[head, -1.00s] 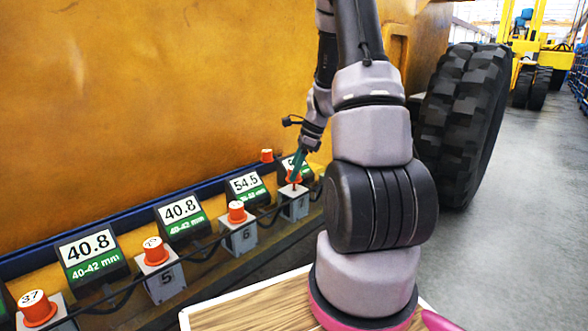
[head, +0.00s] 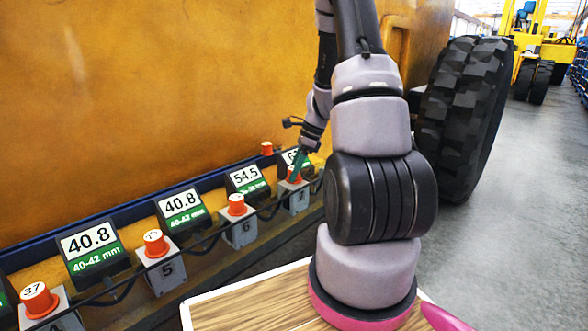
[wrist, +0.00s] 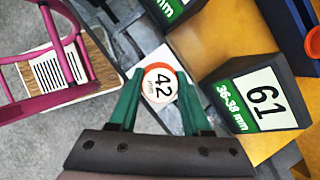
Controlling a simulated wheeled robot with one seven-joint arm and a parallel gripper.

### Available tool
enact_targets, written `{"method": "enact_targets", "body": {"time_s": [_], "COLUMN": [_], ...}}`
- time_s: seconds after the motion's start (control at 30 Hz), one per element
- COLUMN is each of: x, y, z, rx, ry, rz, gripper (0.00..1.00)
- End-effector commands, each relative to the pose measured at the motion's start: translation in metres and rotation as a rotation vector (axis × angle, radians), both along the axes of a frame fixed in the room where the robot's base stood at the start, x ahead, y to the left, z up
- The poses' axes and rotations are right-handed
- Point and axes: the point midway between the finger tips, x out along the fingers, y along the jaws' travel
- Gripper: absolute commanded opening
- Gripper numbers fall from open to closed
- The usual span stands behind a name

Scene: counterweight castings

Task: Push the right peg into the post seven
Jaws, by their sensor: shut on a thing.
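My gripper (head: 297,172) is at the grey post seven (head: 294,198), with its green fingers pointing down. In the wrist view, my gripper (wrist: 158,95) is shut on an orange peg (wrist: 159,85) with a white top reading 42 mm. The peg (head: 293,176) is at the top of post seven, and the fingers partly cover it. I cannot tell how deep it sits. The display (wrist: 258,97) beside it reads 61, with 36-38 mm on its green band. In the head view, my arm partly hides this display.
Post six (head: 238,228), post five (head: 160,268) and another post at the lower left each carry an orange peg. A loose orange peg (head: 267,148) stands on the ledge behind. Black cables run along the posts. A large tyre (head: 465,120) stands at the right.

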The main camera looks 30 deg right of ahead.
Motion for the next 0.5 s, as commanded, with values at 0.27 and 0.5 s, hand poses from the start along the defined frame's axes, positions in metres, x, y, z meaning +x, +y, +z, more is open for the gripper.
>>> {"method": "enact_targets", "body": {"time_s": [0.27,0.5], "x": [-0.0001,-0.0001], "y": [0.0001,0.0001], "z": [-0.007,-0.009], "rx": [0.0,0.0], "ry": [0.0,0.0], "rz": [0.0,0.0], "gripper": [0.0,0.83]}}
